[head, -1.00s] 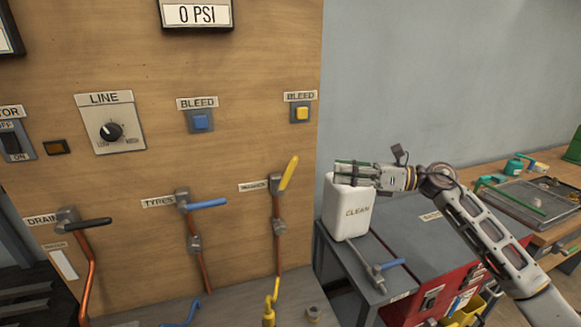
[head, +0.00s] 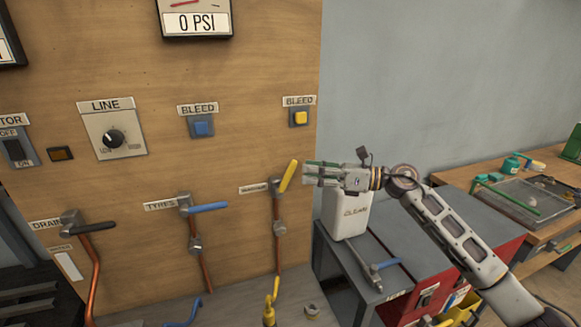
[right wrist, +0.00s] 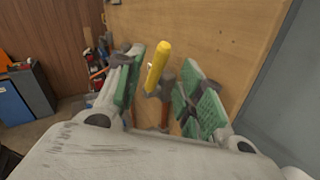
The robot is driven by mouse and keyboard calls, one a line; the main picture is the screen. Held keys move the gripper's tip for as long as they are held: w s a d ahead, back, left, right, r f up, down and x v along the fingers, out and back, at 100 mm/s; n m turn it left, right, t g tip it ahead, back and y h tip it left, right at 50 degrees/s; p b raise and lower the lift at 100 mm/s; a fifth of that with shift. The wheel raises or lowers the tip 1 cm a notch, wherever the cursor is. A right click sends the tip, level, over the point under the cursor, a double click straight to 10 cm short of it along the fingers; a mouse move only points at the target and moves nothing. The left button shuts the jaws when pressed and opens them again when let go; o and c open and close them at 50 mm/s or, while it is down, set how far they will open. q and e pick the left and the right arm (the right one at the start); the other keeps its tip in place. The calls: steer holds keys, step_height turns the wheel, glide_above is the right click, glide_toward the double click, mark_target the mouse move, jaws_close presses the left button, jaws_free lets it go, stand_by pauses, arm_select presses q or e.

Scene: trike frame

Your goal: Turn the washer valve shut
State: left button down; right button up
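The washer valve has a yellow lever (head: 288,176) on a grey body on the wooden panel. The lever points up and slightly right, off the copper pipe below it. In the right wrist view the yellow lever (right wrist: 157,66) stands ahead, between the two green-padded fingers. My right gripper (head: 308,174) is open and empty, just right of the lever in the head view; I see no clear contact. The right wrist view also shows my right gripper (right wrist: 165,88) with its fingers apart. My left gripper is not in view.
The tyres valve with a blue lever (head: 208,207) and the drain valve with a black lever (head: 90,227) are to the left. A white jug (head: 345,212) stands on the grey bench (head: 420,245) below my right gripper. Yellow and blue bleed buttons (head: 299,117) are above.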

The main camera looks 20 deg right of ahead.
mark_target(290, 170)
steer(key=p+x, duration=0.1)
steer(key=x, duration=0.3)
steer(key=shift+w+a+r+p, duration=0.15)
steer(key=shift+w+a+p, duration=0.05)
steer(key=shift+a+p, duration=0.15)
steer(key=shift+x, duration=0.75)
steer(key=shift+c, duration=0.2)
jaws_close()
